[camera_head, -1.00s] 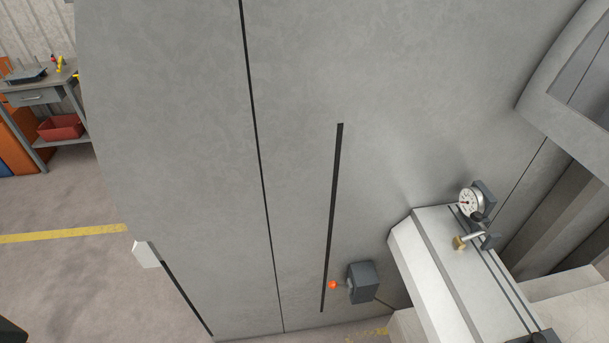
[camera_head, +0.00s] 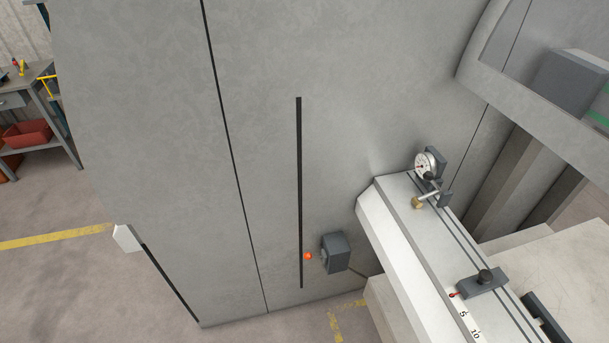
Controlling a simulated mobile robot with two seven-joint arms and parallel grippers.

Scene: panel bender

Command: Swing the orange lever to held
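The orange lever shows as a small orange ball knob (camera_head: 308,256) low on the grey machine panel, beside the bottom part of a long black vertical slot. A dark grey box (camera_head: 335,252) sits just right of the knob. The lever's shaft is mostly hidden behind the knob, and no position marking is readable. Neither of my grippers is in view.
The grey machine panel (camera_head: 150,150) fills the middle. A pale bed (camera_head: 405,235) with a dial gauge (camera_head: 426,163), a brass-tipped stop and a ruler scale juts out at the right. A workbench with a red bin (camera_head: 27,134) stands far left. Floor at lower left is clear.

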